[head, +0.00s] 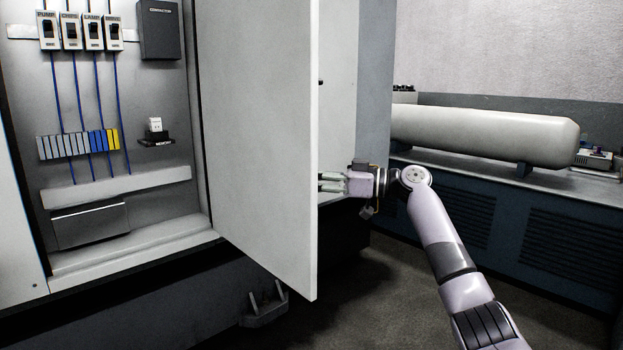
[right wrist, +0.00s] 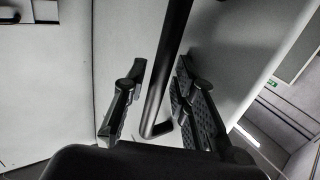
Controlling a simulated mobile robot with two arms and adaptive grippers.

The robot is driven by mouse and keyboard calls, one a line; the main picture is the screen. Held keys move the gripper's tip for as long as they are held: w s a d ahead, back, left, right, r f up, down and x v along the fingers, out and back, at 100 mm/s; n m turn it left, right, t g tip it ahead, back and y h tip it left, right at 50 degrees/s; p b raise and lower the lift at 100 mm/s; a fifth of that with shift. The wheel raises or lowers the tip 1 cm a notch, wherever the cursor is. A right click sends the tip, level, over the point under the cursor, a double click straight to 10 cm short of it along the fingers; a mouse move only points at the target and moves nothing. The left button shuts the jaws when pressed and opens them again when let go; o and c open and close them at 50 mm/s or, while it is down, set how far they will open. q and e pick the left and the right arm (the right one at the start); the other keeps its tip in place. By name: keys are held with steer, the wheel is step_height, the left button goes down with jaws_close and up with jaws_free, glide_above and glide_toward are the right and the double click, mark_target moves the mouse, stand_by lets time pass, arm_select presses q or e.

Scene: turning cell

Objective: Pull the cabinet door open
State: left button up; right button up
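The light grey cabinet door (head: 262,130) stands swung open in the head view, hinged on its left side, with its free edge towards the right. My right gripper (head: 332,182) is at the far side of that free edge, its tips partly hidden by the door. In the right wrist view, the black bar handle (right wrist: 167,75) runs between the two fingers of my right gripper (right wrist: 160,85). The fingers are apart, one on each side of the bar, with a visible gap to the left finger. My left gripper is not in view.
The open cabinet (head: 120,180) shows switches (head: 90,32), wires and terminal blocks (head: 78,144). A white cylindrical tank (head: 480,138) lies on a dark blue bench (head: 500,215) at the right. The floor (head: 385,310) in front of the bench is clear.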

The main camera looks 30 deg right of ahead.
steer(key=shift+o, duration=0.5)
steer(key=shift+s+d+f, duration=0.1)
steer(key=shift+d, duration=0.1)
steer(key=v, duration=1.1)
steer(key=shift+s+d, duration=0.25)
steer(key=shift+d, duration=0.05)
